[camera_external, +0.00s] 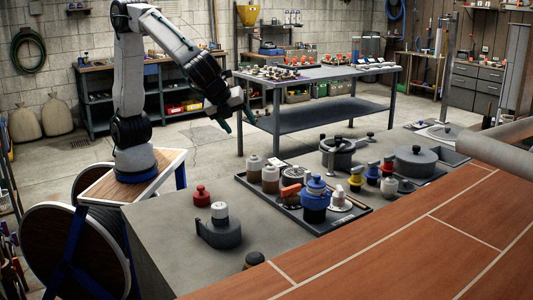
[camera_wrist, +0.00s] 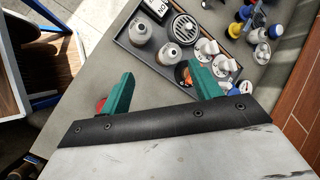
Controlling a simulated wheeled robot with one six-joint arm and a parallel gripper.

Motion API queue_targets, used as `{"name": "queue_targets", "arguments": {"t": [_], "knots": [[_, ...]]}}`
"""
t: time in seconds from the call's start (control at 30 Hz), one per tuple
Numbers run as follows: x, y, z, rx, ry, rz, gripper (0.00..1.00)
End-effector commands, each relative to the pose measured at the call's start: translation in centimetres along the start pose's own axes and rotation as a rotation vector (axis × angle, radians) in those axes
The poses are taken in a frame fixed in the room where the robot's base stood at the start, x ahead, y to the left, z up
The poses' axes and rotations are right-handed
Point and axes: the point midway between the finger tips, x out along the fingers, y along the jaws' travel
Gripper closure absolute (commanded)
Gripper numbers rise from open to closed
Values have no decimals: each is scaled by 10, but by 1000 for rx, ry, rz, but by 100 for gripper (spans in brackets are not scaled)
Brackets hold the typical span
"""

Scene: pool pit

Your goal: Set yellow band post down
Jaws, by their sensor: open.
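My gripper (camera_external: 236,118) is high above the bench's far left side, well left of the post. Its two green fingers (camera_wrist: 160,72) are apart with nothing between them.
The dark tray (camera_external: 345,218) holds several jars, a blue-topped pot and knobs. A red knob (camera_external: 201,196) and a grey round fitting (camera_external: 219,232) stand left of it. A grey lidded pot (camera_external: 415,162) stands at right.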

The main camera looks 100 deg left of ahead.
Motion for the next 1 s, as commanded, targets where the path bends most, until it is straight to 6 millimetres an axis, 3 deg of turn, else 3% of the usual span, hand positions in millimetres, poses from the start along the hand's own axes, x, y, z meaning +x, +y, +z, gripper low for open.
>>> {"name": "queue_targets", "arguments": {"t": [0.03, 0.2, 0.3, 0.4, 0.6, 0.7, 1.0], "knots": [[2, 13, 38, -112, 17, 46, 37], [11, 76, 127, -485, 69, 207, 37], [14, 121, 164, -706, 97, 297, 37], [16, 168, 190, -925, 124, 383, 37], [20, 243, 206, -1279, 168, 521, 37], [21, 264, 206, -1381, 182, 561, 37], [22, 276, 204, -1447, 190, 590, 37]]}}
